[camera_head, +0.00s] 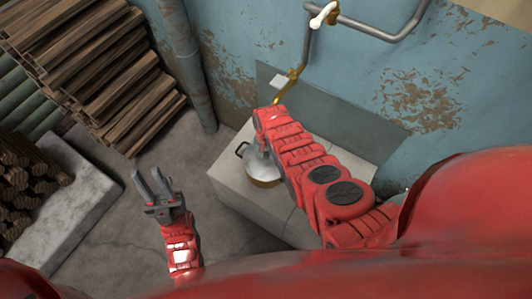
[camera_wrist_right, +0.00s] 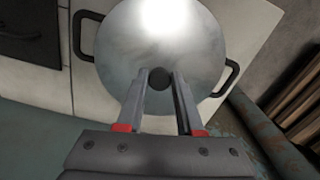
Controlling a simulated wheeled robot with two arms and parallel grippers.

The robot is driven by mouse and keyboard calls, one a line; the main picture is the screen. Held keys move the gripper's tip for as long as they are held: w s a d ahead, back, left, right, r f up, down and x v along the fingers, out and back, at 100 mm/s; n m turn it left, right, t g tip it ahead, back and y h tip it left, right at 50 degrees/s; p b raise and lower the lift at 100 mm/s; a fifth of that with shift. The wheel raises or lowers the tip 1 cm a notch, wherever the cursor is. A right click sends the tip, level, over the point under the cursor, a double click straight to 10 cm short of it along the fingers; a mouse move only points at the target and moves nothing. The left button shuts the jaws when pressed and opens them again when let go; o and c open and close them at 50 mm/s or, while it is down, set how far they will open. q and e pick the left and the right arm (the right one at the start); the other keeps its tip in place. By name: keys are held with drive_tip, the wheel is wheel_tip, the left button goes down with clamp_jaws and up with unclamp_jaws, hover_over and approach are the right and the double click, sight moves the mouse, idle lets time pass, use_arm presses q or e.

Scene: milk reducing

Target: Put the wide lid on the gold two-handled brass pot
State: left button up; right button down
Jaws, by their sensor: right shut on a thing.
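The wide lid (camera_wrist_right: 130,50) is a silvery disc with a dark knob (camera_wrist_right: 159,78); it also shows in the head view (camera_head: 256,165), partly behind my right arm. My right gripper (camera_wrist_right: 161,75) is shut on the knob from above. The gold pot (camera_head: 266,183) shows only as a gold strip under the lid on the pale counter. Its dark handles stick out beyond the lid on both sides, one at the left (camera_wrist_right: 86,35) and one at the right (camera_wrist_right: 232,76). I cannot tell whether the lid touches the rim. My left gripper (camera_head: 146,173) is open and empty, left of the counter.
The pale counter (camera_head: 232,192) has a brass tap (camera_head: 288,88) on the wall behind it. A dark panel (camera_wrist_right: 30,30) lies left of the pot in the wrist view. Stacked wood (camera_head: 100,70) and a stone slab (camera_head: 75,195) stand at the left; the floor between is clear.

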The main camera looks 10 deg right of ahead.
drive_tip(key=shift+s+a+f, duration=0.1)
drive_tip(key=shift+s, duration=0.1)
idle(0.6)
unclamp_jaws()
idle(0.5)
wheel_tip(320, 180, up, 4)
drive_tip(key=p, duration=0.4)
idle(0.4)
drive_tip(key=shift+s, duration=0.1)
idle(0.4)
